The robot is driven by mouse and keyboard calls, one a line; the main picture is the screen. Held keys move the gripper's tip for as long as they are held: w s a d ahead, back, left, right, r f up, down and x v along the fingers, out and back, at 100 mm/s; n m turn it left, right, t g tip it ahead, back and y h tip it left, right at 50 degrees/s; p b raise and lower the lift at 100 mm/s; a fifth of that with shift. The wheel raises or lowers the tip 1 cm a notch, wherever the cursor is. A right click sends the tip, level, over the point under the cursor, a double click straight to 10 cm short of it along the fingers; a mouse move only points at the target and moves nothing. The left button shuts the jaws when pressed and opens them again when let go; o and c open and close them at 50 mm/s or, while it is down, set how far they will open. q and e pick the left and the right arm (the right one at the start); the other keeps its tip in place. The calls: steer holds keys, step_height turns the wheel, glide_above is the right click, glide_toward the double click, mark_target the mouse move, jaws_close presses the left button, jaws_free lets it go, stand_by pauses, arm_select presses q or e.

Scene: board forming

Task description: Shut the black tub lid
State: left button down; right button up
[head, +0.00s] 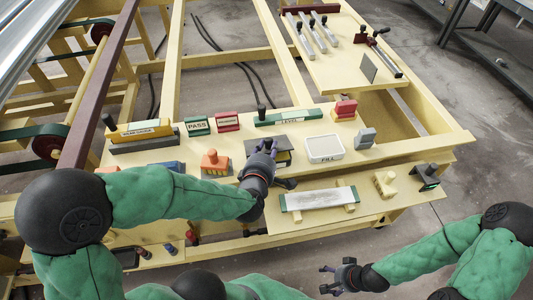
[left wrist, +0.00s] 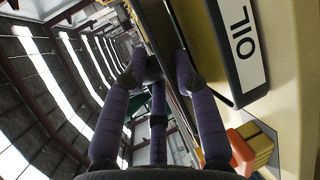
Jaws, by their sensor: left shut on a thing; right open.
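The black tub (head: 284,160) sits on the front board of the bench, left of a white tub. Its dark lid (head: 291,142) shows above and behind my left gripper; its exact angle is hard to tell. My left gripper (head: 266,149) is at the tub's left side, shut on what looks like the dark lid's edge, and hides part of the tub. In the left wrist view a black surface with a white "OIL" label (left wrist: 241,40) lies right of the fingers (left wrist: 158,76). My right gripper (head: 338,276) is open and empty, low in front of the bench.
A white tub (head: 323,149) stands right of the black tub, and an orange block (head: 213,161) stands left. A metal plate on wooden bars (head: 319,198) lies in front.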

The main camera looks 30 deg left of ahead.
arm_select(q)
steer(key=shift+s+d+f+m+t+y+b, duration=0.2)
steer(key=shift+t+b, duration=0.4)
steer(key=shift+b, duration=0.9)
steer(key=shift+w+d+f+m+t+y+b, duration=0.1)
steer(key=shift+d+f+m+t+b, duration=0.35)
steer(key=shift+b, duration=1.05)
steer(key=shift+s+a+n, duration=0.1)
steer(key=shift+a+n, duration=0.15)
steer(key=c, duration=1.2)
jaws_free()
steer(key=shift+d+f, duration=0.1)
steer(key=shift+d, duration=0.05)
steer(key=shift+s+f, duration=0.1)
steer(key=shift+s, duration=0.05)
steer(key=shift+v, duration=5.85)
